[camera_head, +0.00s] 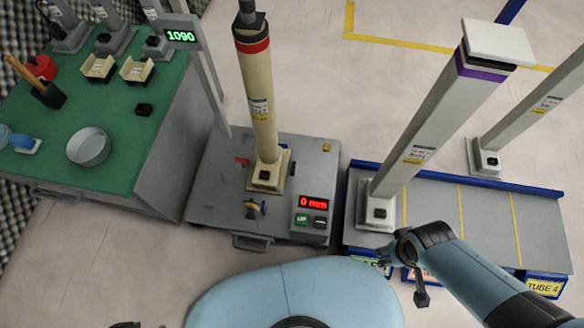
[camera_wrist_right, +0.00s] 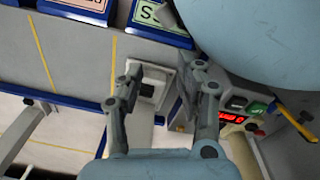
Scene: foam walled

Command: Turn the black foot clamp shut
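A black clamp (camera_head: 379,212) sits on the pale square foot of the grey tube with the purple band (camera_head: 424,120). The foot and black clamp also show between my fingers in the right wrist view (camera_wrist_right: 150,88). Similar black clamps show on the foot of the cream tube (camera_head: 265,175) and on another grey tube's foot (camera_head: 491,160). My right gripper (camera_head: 388,262) is in front of the purple-banded tube's foot; in the wrist view its fingers (camera_wrist_right: 165,88) are spread and empty. Contact with the clamp cannot be told. Only small dark pieces, possibly my left gripper, show at the bottom edge.
The blue-edged rack (camera_head: 450,205) has yellow dividing lines and tube labels in front. A green-topped bench (camera_head: 110,130) stands further left.

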